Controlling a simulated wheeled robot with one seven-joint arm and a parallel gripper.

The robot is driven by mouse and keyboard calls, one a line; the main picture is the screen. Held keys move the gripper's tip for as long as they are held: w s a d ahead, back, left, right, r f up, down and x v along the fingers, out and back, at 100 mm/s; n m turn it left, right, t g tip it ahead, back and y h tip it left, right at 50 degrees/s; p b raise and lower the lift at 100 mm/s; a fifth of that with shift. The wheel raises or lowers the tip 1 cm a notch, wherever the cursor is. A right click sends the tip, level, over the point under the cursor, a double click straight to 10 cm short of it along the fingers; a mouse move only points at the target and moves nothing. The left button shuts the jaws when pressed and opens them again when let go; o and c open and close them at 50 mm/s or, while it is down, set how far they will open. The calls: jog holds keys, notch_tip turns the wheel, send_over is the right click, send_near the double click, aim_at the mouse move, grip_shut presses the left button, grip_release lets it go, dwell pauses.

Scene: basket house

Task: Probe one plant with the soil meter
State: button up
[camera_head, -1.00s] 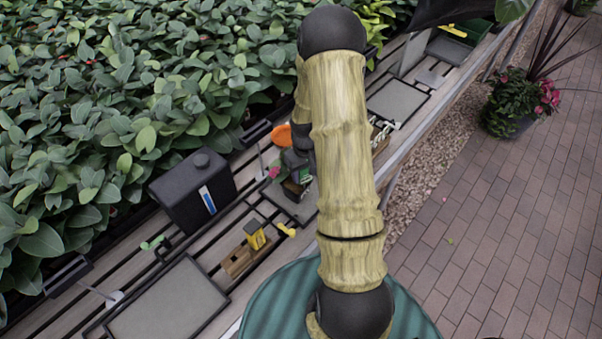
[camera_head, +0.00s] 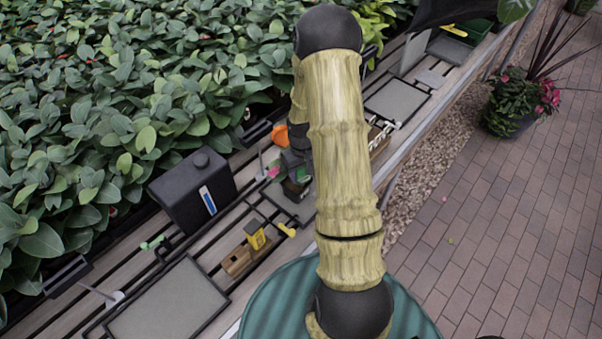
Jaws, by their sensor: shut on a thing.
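My gripper (camera_head: 296,162) shows only as a dark grey part beyond the left edge of my arm. It is over the middle of the slatted bench, and its fingertips are not clear. A small dark thing with a green patch (camera_head: 302,178) is right at it, partly behind my arm. A pink flower (camera_head: 273,172) shows just left of it; its pot cannot be made out. A yellow and black device (camera_head: 256,236) stands upright at a wooden block (camera_head: 238,260) on the bench, apart from my gripper. I cannot tell for sure which thing is the soil meter.
A black box (camera_head: 193,192) stands on the bench, with a grey tray (camera_head: 170,305) in front. Dense foliage (camera_head: 130,90) lines the bench's left side. An orange round thing (camera_head: 281,133) is near my arm. A potted flowering plant (camera_head: 515,105) stands on the paving (camera_head: 500,220), otherwise clear.

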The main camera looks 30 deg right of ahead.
jog(key=shift+s+d, duration=0.15)
jog(key=shift+s, duration=0.05)
jog(key=o, duration=1.1)
jog(key=shift+s+d, duration=0.1)
jog(key=shift+d, duration=0.1)
jog(key=shift+a, duration=0.15)
jog(key=shift+r, duration=0.1)
